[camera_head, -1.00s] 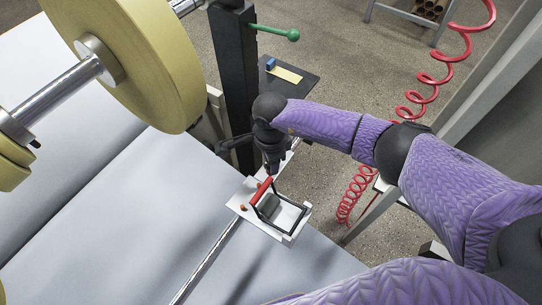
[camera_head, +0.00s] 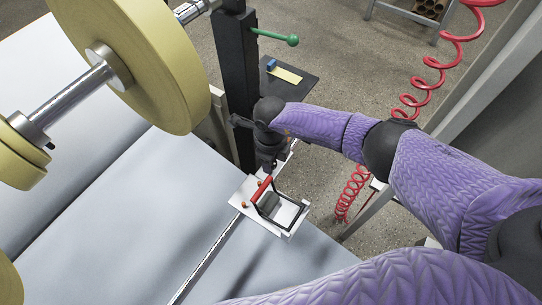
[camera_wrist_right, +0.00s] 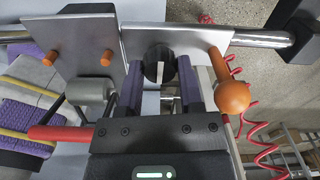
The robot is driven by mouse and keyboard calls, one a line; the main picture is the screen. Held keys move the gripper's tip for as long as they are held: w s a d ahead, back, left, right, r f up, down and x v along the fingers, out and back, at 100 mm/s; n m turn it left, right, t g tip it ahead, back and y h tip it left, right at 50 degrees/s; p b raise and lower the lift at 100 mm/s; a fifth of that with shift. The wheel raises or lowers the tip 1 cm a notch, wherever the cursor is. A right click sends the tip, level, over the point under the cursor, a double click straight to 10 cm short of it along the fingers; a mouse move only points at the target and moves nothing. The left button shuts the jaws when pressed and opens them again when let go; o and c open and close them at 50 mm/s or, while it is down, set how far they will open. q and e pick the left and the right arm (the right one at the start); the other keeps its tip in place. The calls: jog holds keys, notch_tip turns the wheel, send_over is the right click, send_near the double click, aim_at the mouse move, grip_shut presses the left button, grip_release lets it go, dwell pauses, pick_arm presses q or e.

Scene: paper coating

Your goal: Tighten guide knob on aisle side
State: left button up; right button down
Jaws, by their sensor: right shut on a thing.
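The guide knob (camera_wrist_right: 160,65) is a round black knob with a white mark, in the right wrist view. It sits in front of a grey metal plate (camera_wrist_right: 190,42) of the guide. My right gripper (camera_wrist_right: 165,80) is shut on the knob, one finger on each side. In the head view my right gripper (camera_head: 268,163) points down at the far edge of the white guide plate (camera_head: 245,190) on the metal rail (camera_head: 208,259). The knob is hidden there by the gripper. My left gripper is in neither view.
A red-handled tool (camera_head: 262,187) with a grey roller lies on the plate. An orange ball knob (camera_wrist_right: 232,95) stands close right of the fingers. A yellow roll (camera_head: 160,60) and black post (camera_head: 236,85) are nearby. A red coiled hose (camera_head: 355,190) hangs right.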

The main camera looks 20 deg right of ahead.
jog(key=shift+m, duration=0.4)
dwell(0.3)
jog(key=shift+c, duration=1.3)
grip_release()
